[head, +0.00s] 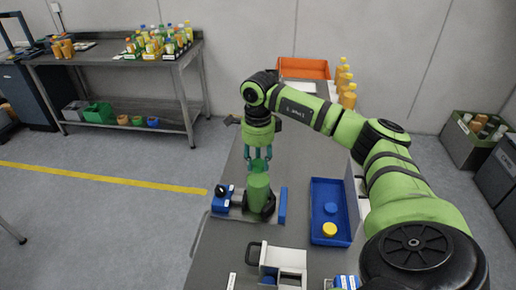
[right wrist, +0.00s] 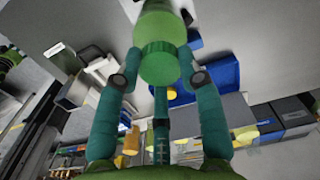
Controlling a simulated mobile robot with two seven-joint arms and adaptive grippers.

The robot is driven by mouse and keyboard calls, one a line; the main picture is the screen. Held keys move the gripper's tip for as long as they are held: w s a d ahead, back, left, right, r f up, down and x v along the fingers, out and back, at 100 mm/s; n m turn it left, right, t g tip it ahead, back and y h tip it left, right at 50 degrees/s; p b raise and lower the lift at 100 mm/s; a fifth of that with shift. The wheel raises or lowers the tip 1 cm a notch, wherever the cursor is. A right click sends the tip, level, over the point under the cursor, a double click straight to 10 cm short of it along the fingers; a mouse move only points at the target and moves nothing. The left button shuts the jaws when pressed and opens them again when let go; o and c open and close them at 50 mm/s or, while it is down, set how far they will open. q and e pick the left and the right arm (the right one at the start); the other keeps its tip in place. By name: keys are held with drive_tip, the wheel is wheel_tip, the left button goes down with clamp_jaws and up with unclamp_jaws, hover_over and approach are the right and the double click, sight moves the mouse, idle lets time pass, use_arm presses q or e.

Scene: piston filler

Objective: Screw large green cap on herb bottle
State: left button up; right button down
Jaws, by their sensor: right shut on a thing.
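The herb bottle (head: 258,186) is green and stands upright on the workbench, held at its base in a blue and black clamp fixture (head: 222,197). My right gripper (head: 260,163) points straight down over the bottle's top. In the right wrist view, its teal fingers close around the large green cap (right wrist: 159,63), which is ribbed. The cap lines up with the green bottle (right wrist: 158,24) and looks to be against its neck. Whether the cap is seated or threaded cannot be told. My left gripper is not in view.
A blue tray (head: 317,222) right of the bottle holds a blue cap (head: 331,208) and a yellow cap (head: 329,230). A blue strip (head: 283,206) stands close beside the fixture. A white holder (head: 283,262) is in front. Orange bottles (head: 347,87) and an orange crate (head: 304,68) stand behind.

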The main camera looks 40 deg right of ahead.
drive_tip(key=m, duration=0.3)
drive_tip(key=m+p, duration=0.1)
drive_tip(key=m, duration=0.6)
drive_tip(key=shift+f+p, duration=0.1)
drive_tip(key=shift+p, duration=0.25)
drive_tip(key=c, duration=0.7)
unclamp_jaws()
